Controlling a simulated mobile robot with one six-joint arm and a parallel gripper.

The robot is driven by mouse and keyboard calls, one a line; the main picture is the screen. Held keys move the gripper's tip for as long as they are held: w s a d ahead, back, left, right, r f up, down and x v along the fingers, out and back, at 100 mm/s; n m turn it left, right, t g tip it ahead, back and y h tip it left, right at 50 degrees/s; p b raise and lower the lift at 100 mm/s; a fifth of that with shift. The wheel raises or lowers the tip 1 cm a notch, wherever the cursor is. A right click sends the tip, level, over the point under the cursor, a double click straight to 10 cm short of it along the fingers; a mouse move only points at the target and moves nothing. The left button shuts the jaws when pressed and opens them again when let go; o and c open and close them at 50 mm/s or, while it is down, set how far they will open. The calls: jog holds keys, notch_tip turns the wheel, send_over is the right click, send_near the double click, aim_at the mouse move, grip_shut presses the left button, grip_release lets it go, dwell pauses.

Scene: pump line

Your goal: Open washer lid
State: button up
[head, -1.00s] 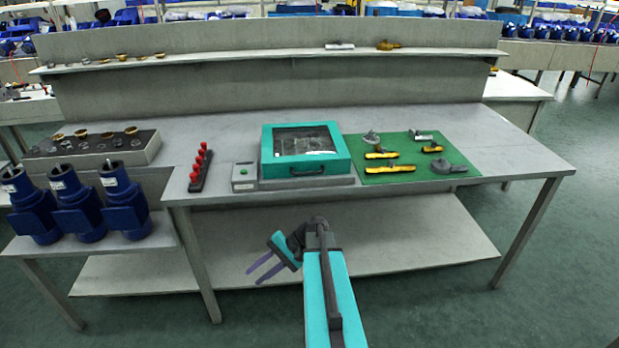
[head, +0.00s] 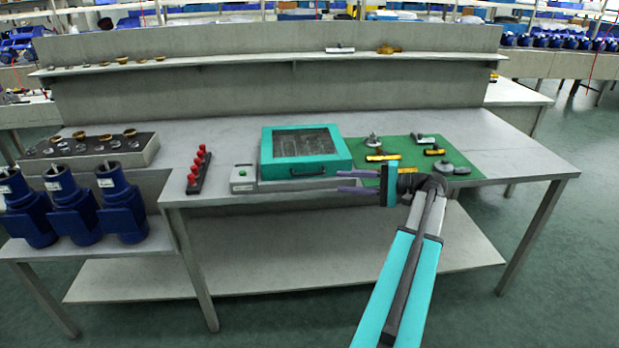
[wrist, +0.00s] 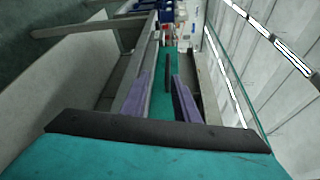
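The washer is a teal box with a dark window in its lid (head: 303,141), on the table in the head view. The lid lies shut. A dark bar handle (head: 307,171) runs along its front; it also shows in the wrist view as a dark bar (wrist: 168,73) against the teal front. My gripper (head: 339,181) is at the washer's front right corner, with purple fingers pointing left. In the wrist view the fingers of my gripper (wrist: 160,88) are spread, with the handle beyond and between them. Nothing is held, and I see no contact with the handle.
A green mat (head: 464,176) with several tools lies right of the washer, partly behind my arm. A small box with a green button (head: 242,174) and a rack of red knobs (head: 199,168) stand to its left.

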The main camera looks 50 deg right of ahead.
aim_at(309, 174)
jog(key=shift+s+d+r, duration=0.6)
jog(key=shift+s+r, duration=0.1)
jog(key=shift+r, duration=0.1)
jog(key=x, duration=1.4)
jog(key=shift+d+r, duration=0.15)
grip_shut()
